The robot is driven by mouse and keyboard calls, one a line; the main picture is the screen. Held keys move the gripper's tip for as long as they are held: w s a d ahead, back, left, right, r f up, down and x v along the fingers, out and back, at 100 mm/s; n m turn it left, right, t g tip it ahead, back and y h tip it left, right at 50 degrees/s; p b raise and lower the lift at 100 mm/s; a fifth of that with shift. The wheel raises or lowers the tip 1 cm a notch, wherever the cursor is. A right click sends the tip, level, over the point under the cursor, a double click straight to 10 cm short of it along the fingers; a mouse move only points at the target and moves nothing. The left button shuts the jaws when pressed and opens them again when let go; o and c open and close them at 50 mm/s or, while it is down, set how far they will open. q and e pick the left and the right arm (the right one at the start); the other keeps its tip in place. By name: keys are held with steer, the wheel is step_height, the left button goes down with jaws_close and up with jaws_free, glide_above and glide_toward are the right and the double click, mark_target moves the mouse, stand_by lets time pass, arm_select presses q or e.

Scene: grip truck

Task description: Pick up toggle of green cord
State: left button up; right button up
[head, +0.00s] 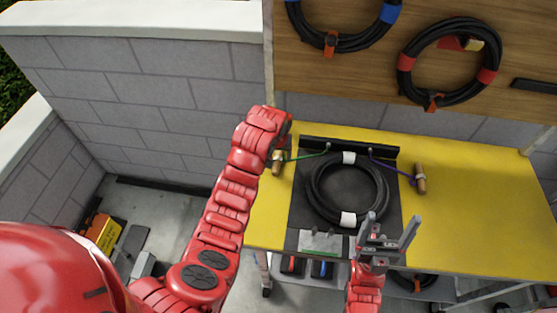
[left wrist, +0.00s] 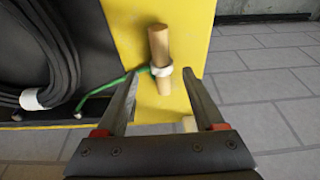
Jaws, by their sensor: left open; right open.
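The green cord's toggle (left wrist: 159,45) is a tan wooden peg with a white band around its middle, lying at the yellow table's edge. The green cord (left wrist: 105,86) runs from the band to the left. The toggle also shows in the head view (head: 277,165), just below my left wrist. My left gripper (left wrist: 160,80) is open, with the toggle between its fingers in the picture; contact cannot be made out. In the head view my own wrist mostly hides its fingers. My right gripper (head: 389,222) is open and empty at the table's front edge.
A black cable coil (head: 315,190) with white bands lies on the black mat (head: 300,222). A purple cord (head: 392,166) leads to another toggle (head: 421,179) on the right. Cable coils hang on the wooden board (head: 370,70). The table's right part (head: 490,200) is clear.

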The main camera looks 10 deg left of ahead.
mark_target(278, 157)
arm_select(q)
steer(key=shift+w+a+p+x, duration=0.15)
steer(key=shift+p+x, duration=0.1)
steer(key=shift+x, duration=0.5)
steer(key=shift+w+a+p+x, duration=0.1)
steer(key=shift+w+p+x, duration=0.1)
steer(key=shift+x, duration=0.55)
steer(key=shift+s+d+r, duration=0.1)
steer(key=shift+s+d, duration=0.1)
steer(key=shift+s, duration=0.1)
steer(key=shift+c, duration=0.6)
steer(key=shift+s, duration=0.5)
steer(key=c, duration=0.7)
steer(key=shift+c, duration=1.3)
steer(key=shift+d, duration=0.15)
jaws_close()
